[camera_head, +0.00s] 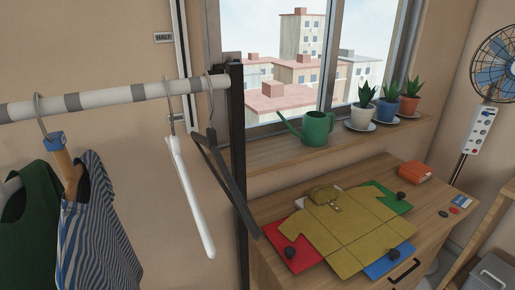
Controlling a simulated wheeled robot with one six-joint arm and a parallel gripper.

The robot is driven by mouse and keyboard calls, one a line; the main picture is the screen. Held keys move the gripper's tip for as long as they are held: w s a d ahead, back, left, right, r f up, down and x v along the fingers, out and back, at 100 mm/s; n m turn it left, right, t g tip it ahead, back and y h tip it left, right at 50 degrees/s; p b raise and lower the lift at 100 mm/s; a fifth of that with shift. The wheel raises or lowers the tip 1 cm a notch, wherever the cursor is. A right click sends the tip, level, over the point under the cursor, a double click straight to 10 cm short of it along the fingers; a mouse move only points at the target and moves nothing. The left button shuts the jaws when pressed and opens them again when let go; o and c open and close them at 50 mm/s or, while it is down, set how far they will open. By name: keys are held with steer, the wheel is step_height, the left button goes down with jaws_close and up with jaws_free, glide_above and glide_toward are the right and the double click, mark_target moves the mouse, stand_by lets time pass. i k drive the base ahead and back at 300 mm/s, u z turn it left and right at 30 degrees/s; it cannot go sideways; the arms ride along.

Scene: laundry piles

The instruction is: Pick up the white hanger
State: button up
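The white hanger (188,195) hangs bare from the rail (117,96) by a thin metal hook, left of the middle in the head view. I see it at a steep angle, with its near end low. A dark grey hanger (222,172) hangs just to its right, close to the black post, and also looks bare. The two hangers look apart. My gripper is not in view.
A green garment (28,225) and a blue striped shirt (90,235) hang at the left. A black post (238,150) stands at the rail's right end. A watering can (312,129) stands on the sill.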

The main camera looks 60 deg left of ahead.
mark_target(173, 143)
steer(key=i, duration=0.75)
steer(key=u, duration=0.45)
steer(key=k, duration=1.55)
steer(key=u, duration=2.35)
